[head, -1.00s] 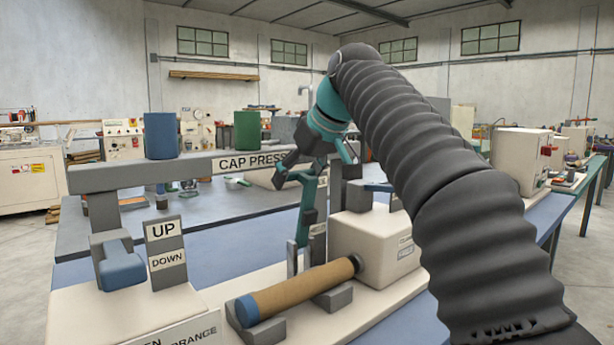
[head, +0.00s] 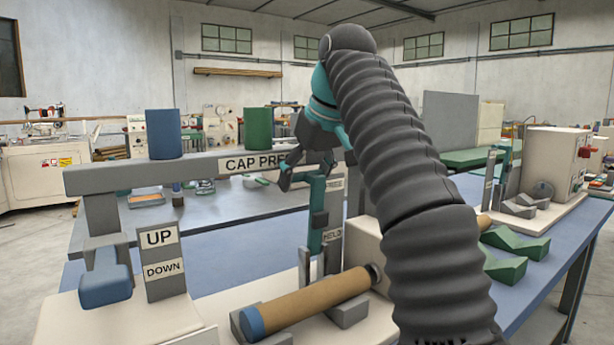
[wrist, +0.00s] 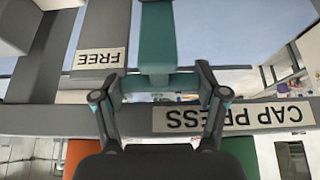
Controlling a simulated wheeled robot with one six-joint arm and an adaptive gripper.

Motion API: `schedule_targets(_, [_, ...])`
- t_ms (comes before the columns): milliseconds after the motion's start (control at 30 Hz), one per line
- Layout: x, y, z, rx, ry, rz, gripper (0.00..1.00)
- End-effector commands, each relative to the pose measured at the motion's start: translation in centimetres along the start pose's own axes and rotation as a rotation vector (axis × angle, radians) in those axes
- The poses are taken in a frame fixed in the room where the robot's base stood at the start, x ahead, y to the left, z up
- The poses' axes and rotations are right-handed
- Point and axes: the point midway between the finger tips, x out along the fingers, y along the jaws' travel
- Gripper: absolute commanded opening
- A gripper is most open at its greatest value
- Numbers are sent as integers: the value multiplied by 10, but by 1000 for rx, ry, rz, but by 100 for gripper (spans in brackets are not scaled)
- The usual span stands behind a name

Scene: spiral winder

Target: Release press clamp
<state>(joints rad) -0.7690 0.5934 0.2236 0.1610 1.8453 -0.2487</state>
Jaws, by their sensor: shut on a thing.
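The press clamp is a teal lever (head: 317,205) on a grey upright below the cap press beam (head: 120,178). The lever stands nearly upright beside a post with a FREE label (head: 333,183) above and a HELD label (head: 332,235) below. My gripper (head: 303,178) is shut on the top of the lever. In the wrist view, which is upside down, the fingers (wrist: 161,98) close on both ends of the teal crossbar (wrist: 160,83), near the FREE label (wrist: 98,58). A brown tube (head: 315,303) with a blue end cap (head: 251,322) lies below on grey cradles.
A blue-handled lever (head: 105,285) sits beside the DOWN label (head: 163,269). A blue cup (head: 163,134) and a green cup (head: 258,129) stand on the beam. A cream housing (head: 360,245) is behind the tube. Green cradles (head: 505,265) lie on the bench at right.

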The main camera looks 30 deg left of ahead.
Motion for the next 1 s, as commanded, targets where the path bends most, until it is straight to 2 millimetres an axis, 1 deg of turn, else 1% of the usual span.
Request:
schedule_targets(167, [2,0,0,0,-4,0,9])
schedule_targets(200, [2,0,0,-1,-4,0,74])
schedule_targets(300, [2,0,0,-1,-4,-1,98])
schedule_targets(833, [2,2,0,1,0,0,98])
schedule_targets(1000, [0,8,-1,-1,19,-2,98])
